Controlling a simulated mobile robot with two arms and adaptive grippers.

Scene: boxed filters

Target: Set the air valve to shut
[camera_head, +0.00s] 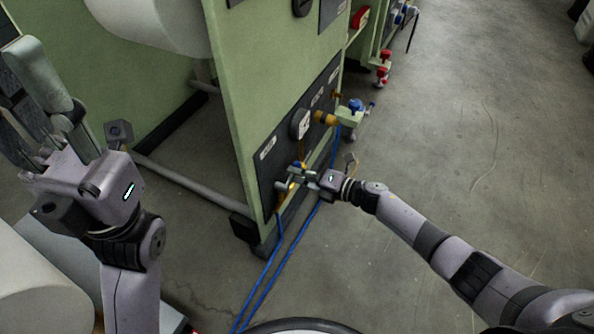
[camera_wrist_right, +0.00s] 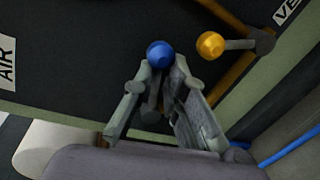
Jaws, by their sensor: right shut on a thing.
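The air valve shows as a blue ball knob (camera_wrist_right: 160,54) on a short lever, to the right of a label reading AIR (camera_wrist_right: 6,65) on a dark panel. My right gripper (camera_wrist_right: 158,78) is shut on it, one finger on each side, the knob showing between the tips. In the head view my right gripper (camera_head: 297,176) is at the low part of the panel (camera_head: 268,172), and the blue knob is mostly hidden there. My left gripper (camera_head: 28,92) is raised at the left, with its fingers apart and empty, away from the panel.
A yellow knob (camera_wrist_right: 211,45) on a lever sits close to the right of my right gripper. Blue hoses (camera_head: 266,277) run down to the floor.

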